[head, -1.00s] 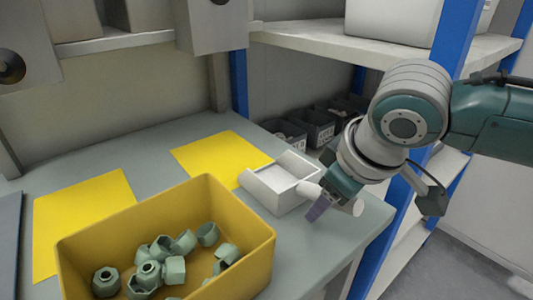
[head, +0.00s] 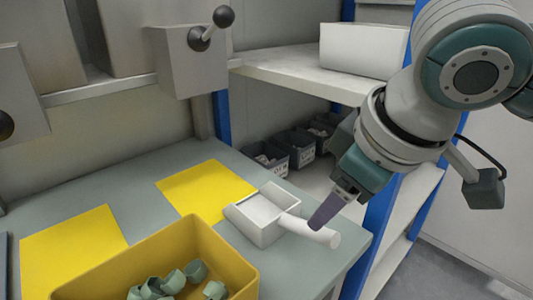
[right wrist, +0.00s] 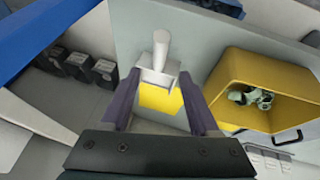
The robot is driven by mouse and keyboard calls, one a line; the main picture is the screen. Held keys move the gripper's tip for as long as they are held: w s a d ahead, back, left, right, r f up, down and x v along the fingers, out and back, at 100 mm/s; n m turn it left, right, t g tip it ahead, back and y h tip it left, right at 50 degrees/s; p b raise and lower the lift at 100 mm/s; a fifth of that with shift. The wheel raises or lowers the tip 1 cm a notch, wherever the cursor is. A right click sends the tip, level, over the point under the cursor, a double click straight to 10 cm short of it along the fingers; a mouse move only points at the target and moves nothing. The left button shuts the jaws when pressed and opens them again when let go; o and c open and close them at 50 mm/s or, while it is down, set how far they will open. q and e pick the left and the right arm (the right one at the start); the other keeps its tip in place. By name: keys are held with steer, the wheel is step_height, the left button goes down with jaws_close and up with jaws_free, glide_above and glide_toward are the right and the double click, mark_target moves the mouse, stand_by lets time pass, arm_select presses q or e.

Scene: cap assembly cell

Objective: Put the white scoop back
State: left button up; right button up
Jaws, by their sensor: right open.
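The white scoop (head: 258,217) lies on the grey table near its right edge, its open box beside the yellow sheet and its round handle (head: 318,234) pointing right. In the right wrist view the scoop (right wrist: 161,52) shows beyond the fingers, handle away from me. My right gripper (head: 318,215) is open and empty, its purple finger just above and behind the handle in the head view. Both fingers show spread in the right wrist view (right wrist: 160,95). Whether a finger touches the handle is hard to tell. My left gripper is not in view.
A yellow bin (head: 235,258) with several green caps stands in front of the scoop. Two yellow sheets (head: 200,190) (head: 70,255) lie on the table. Dark labelled boxes (head: 268,160) stand behind it, under a shelf (head: 300,78). A blue post (head: 376,215) rises at the right.

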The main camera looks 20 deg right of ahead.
steer(key=s+a+f+y, duration=0.2)
steer(key=s+a+f, duration=0.1)
steer(key=s+a, duration=0.45)
steer(key=s+d+f+m+g+h, duration=0.1)
steer(key=s+d, duration=0.4)
steer(key=s, duration=0.5)
steer(key=shift+d+f+m+g+h, duration=0.35)
steer(key=shift+f+m, duration=0.3)
steer(key=shift+m, duration=0.45)
steer(key=shift+s+r, duration=0.1)
step_height(320, 180, up, 55)
steer(key=p, duration=5.5)
